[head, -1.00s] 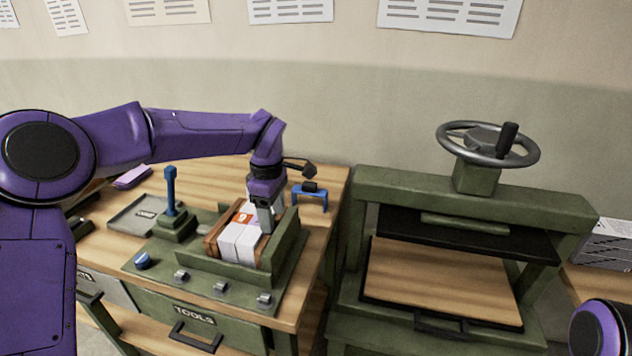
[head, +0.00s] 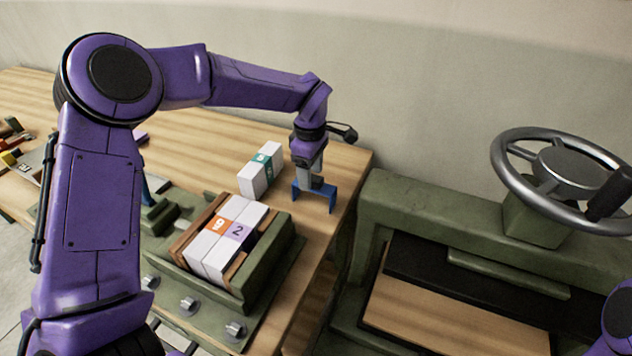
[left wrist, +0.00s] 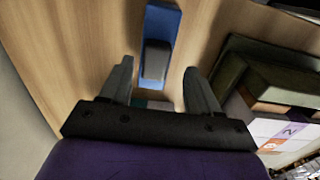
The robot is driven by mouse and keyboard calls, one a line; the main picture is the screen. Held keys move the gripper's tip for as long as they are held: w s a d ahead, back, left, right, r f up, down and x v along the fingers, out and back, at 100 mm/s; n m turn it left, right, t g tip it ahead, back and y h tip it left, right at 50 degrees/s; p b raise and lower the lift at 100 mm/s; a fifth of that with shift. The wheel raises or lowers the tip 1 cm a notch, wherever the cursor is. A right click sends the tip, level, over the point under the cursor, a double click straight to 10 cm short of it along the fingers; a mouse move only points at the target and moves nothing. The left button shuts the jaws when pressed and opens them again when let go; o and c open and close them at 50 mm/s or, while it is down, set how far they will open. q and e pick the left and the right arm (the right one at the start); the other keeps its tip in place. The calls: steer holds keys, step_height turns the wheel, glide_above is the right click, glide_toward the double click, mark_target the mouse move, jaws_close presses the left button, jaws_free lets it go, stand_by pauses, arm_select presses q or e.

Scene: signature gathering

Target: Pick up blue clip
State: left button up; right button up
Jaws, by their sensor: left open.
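The blue clip (head: 316,194) stands on the wooden table near its right edge in the head view. It is a blue bracket shape with a dark grey block on top. My left gripper (head: 309,176) is directly over the clip, pointing down. In the left wrist view the clip (left wrist: 161,30) lies beyond and between the fingertips of my open left gripper (left wrist: 158,75), with its dark block (left wrist: 155,62) between the fingers. I cannot tell whether the fingers touch it. My right gripper is not in view.
A green fixture (head: 268,262) holds white numbered blocks (head: 222,237) just in front of the clip. Another white block with a teal label (head: 261,168) stands to its left. A green press with a handwheel (head: 565,170) stands to the right, past the table edge.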

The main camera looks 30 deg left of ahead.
mark_target(314, 189)
arm_select(q)
steer(key=shift+s+f, duration=0.2)
steer(key=shift+f, duration=0.15)
steer(key=f, duration=0.2)
steer(key=w+f+p, duration=0.1)
steer(key=f+p, duration=0.1)
steer(key=f, duration=0.1)
steer(key=shift+w+d+f, duration=0.25)
steer(key=shift+f, duration=0.1)
steer(key=shift+s, duration=0.25)
steer(key=shift+c, duration=0.6)
steer(key=c, duration=0.7)
steer(key=shift+c, duration=0.2)
